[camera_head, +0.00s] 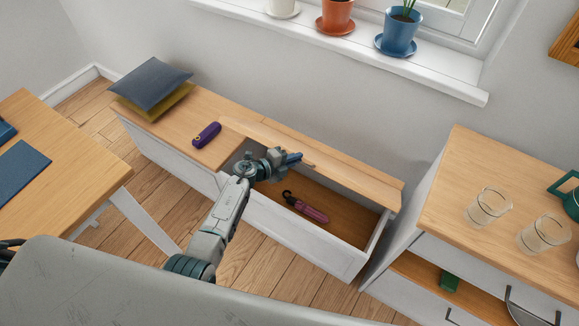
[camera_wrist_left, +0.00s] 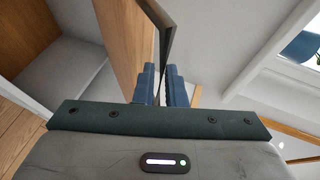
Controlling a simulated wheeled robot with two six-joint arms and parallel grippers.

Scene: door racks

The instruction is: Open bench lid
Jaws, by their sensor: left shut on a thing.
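The white bench (camera_head: 300,238) with a wooden top stands along the wall. Its lid (camera_head: 350,178) is raised along the back side, and the compartment below is open to view. A dark red folded umbrella (camera_head: 306,208) lies on the compartment's wooden floor. My left gripper (camera_head: 292,158) is at the lid's edge, above the compartment. My right gripper is not in view.
A cabinet with glasses (camera_head: 488,207) stands close at the right. A windowsill (camera_head: 400,62) with pots is above. A table (camera_head: 75,170) is at left.

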